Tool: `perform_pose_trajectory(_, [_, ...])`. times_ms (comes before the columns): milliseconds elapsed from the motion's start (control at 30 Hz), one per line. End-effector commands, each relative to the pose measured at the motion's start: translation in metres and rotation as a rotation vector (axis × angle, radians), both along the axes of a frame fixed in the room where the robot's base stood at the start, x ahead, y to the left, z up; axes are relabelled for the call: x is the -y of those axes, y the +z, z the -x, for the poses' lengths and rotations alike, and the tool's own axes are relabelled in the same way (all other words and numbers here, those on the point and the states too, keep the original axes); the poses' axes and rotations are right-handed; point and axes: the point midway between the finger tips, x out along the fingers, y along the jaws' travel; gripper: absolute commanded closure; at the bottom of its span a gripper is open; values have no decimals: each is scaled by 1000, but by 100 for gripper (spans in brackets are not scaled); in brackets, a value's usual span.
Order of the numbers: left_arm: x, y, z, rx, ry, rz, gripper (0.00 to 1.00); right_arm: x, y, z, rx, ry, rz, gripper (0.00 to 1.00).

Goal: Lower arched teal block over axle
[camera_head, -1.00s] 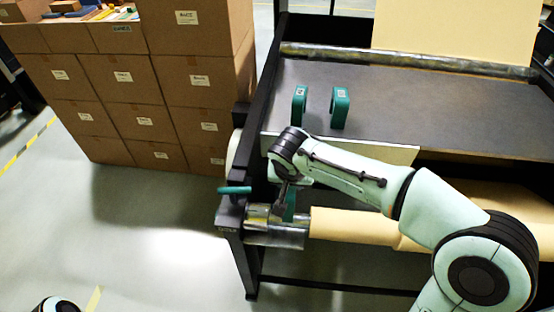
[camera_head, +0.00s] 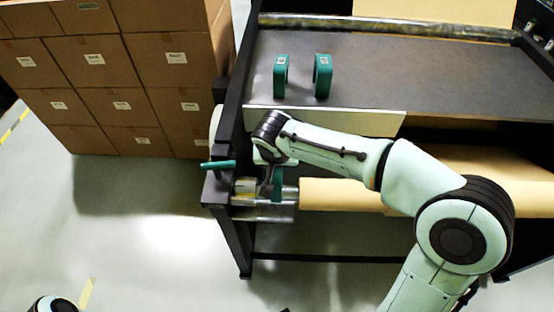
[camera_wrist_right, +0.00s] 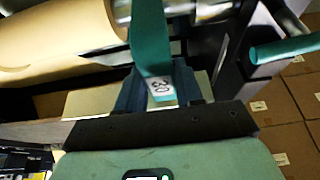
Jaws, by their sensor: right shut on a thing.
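My right gripper (camera_wrist_right: 158,88) is shut on an arched teal block (camera_wrist_right: 151,45) with a white label reading 30. In the head view the block (camera_head: 277,184) hangs below the right wrist, at the bare metal axle (camera_head: 262,213) beside the left end of the kraft roll (camera_head: 335,195). In the wrist view the block crosses in front of the shiny axle (camera_wrist_right: 211,11). I cannot tell whether it touches the axle or how far its arch is around it. My left gripper is not in view.
Two more teal blocks (camera_head: 281,76) (camera_head: 323,76) stand on the dark table (camera_head: 420,85) behind. A teal handle (camera_head: 218,165) sticks out left of the black frame (camera_head: 230,235). Stacked cartons (camera_head: 110,75) stand at the back left.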

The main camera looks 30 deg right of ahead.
Motion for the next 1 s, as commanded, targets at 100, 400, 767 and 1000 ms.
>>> perform_pose_trajectory(100, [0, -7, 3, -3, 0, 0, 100, 0, -11, 0, 0, 1, 0, 99])
perform_pose_trajectory(400, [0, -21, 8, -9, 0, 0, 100, 0, -32, 0, -1, 0, 0, 99])
perform_pose_trajectory(767, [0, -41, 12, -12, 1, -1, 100, 0, -58, 0, -1, 0, -1, 99])
perform_pose_trajectory(1000, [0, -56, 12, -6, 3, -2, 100, 0, -74, 0, 0, 0, 0, 99])
